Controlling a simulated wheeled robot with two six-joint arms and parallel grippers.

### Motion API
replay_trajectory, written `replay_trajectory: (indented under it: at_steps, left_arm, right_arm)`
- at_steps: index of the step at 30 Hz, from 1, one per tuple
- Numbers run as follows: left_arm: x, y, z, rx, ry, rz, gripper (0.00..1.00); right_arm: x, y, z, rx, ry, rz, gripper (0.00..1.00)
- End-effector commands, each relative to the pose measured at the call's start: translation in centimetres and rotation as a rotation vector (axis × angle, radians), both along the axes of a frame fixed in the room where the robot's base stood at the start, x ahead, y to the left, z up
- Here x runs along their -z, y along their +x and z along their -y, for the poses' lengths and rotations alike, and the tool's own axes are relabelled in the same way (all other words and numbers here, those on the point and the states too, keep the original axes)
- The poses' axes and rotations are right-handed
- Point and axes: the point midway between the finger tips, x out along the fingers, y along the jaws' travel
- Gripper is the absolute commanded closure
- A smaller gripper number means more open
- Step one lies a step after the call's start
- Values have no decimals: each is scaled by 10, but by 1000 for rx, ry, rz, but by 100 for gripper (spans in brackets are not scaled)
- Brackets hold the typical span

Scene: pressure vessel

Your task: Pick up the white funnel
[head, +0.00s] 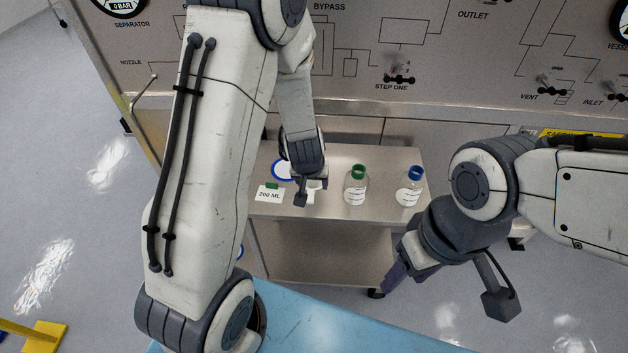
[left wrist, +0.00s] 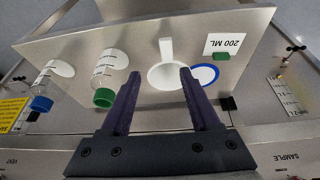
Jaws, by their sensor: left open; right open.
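The white funnel (left wrist: 167,49) lies on the metal cart top, its wide round mouth and narrow stem showing in the left wrist view. In the head view only part of the funnel (head: 313,191) shows beside my left gripper, which hides the rest. My left gripper (left wrist: 160,74) is open, its two dark fingers on either side of the funnel's mouth in the picture. I cannot tell whether they touch it. In the head view the left gripper (head: 303,188) is over the cart. My right gripper (head: 396,278) hangs open and empty in front of the cart's right side.
The cart (head: 325,233) also bears a green-capped bottle (head: 355,188), a blue-capped bottle (head: 409,190), a blue-rimmed white disc (head: 280,170) and a 200 ML card (head: 269,195). A panel (head: 345,95) with valves stands behind. A blue surface (head: 330,322) is in front.

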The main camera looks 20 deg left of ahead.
Motion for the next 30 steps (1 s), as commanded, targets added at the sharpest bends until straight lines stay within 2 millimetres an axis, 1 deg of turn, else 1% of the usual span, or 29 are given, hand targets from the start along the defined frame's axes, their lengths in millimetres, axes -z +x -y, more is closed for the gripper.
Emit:
replay_trajectory:
  at_steps: [1, 2, 5, 9, 12, 14, 17, 23, 24, 27, 30]
  left_arm:
    - [8, 1, -10, -28, 13, 1, 38]
    - [12, 3, -14, -36, 19, 4, 38]
    - [28, 9, -21, -49, 28, 8, 38]
    - [47, 17, -22, -46, 28, 7, 38]
    - [56, 21, -23, -47, 27, 8, 38]
    - [59, 23, -23, -46, 27, 9, 38]
    - [64, 25, -23, -47, 27, 7, 38]
    - [87, 38, -20, -45, 26, 5, 38]
    - [93, 40, -21, -45, 26, 5, 38]
    - [102, 44, -22, -47, 26, 7, 38]
    - [106, 46, -22, -46, 25, 8, 38]
  right_arm:
    - [1, 0, 0, 0, 0, 0, 45]
    - [2, 0, 0, 0, 0, 0, 45]
    - [8, 0, 0, 0, 0, 0, 45]
    - [14, 0, 0, -1, 0, 0, 45]
    - [15, 0, 0, -1, 0, 0, 45]
    - [16, 0, 0, -1, 0, 0, 45]
    - [14, 0, 0, -1, 0, 0, 45]
    - [8, 0, 0, -1, 0, 0, 45]
    - [9, 0, 0, -1, 0, 0, 45]
    - [8, 0, 0, 0, 0, 0, 45]
    - [8, 0, 0, 0, 0, 0, 45]
